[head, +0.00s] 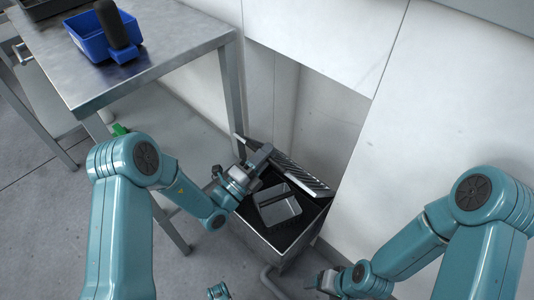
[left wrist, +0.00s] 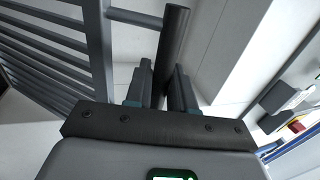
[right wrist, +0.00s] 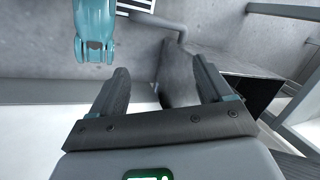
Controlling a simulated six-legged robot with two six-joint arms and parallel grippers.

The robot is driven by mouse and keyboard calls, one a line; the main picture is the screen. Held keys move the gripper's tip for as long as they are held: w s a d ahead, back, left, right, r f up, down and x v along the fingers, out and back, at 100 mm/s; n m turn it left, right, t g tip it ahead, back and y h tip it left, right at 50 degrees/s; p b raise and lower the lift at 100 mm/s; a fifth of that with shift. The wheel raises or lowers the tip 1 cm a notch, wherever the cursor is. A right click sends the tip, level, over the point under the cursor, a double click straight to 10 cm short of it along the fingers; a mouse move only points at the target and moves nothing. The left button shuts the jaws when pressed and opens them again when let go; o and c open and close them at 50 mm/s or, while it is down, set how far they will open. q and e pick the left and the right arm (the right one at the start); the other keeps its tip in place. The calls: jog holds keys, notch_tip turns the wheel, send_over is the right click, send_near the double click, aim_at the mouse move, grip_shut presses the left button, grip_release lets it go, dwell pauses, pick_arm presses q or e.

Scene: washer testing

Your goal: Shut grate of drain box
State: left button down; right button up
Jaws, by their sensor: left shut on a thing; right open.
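The drain box (head: 313,228) is an open metal box with a dark inside, low on the floor against the wall. Its slatted grate (head: 300,173) is raised and tilted along the box's back side. My left gripper (head: 262,155) is at the grate's upper left part, above the box. In the left wrist view its fingers are shut on a dark round bar (left wrist: 173,45), the grate's handle, beside the grey slats (left wrist: 55,50). My right gripper (head: 326,282) is open and empty, low in front of the box's right side; its spread fingers also show in the right wrist view (right wrist: 162,85).
A grey rectangular container (head: 278,211) sits inside the box. A steel table (head: 160,55) with a blue bin (head: 90,40) stands at upper left, one leg close to the box. A pipe (head: 268,283) runs below the box. White panels (head: 430,120) stand behind and right.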

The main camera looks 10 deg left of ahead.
jog(key=shift+w+a+r, duration=0.15)
jog(key=shift+w, duration=0.25)
jog(key=c, duration=0.5)
jog(key=shift+g, duration=0.5)
jog(key=w+a+r, duration=0.2)
jog(key=w, duration=0.1)
grip_shut()
jog(key=w+a+r+m+h, duration=0.1)
jog(key=w+a+r, duration=0.2)
jog(key=w+r, duration=0.4)
jog(key=w+a+r+m+h, duration=0.1)
jog(key=w+a+r, duration=0.3)
jog(key=r, duration=1.3)
jog(key=w+a+r+m+h, duration=0.2)
jog(key=w+a+r+m, duration=0.1)
jog(key=w+r, duration=0.8)
jog(key=shift+w+a+r+t, duration=0.3)
jog(key=shift+a+r, duration=0.45)
jog(key=shift+r, duration=0.15)
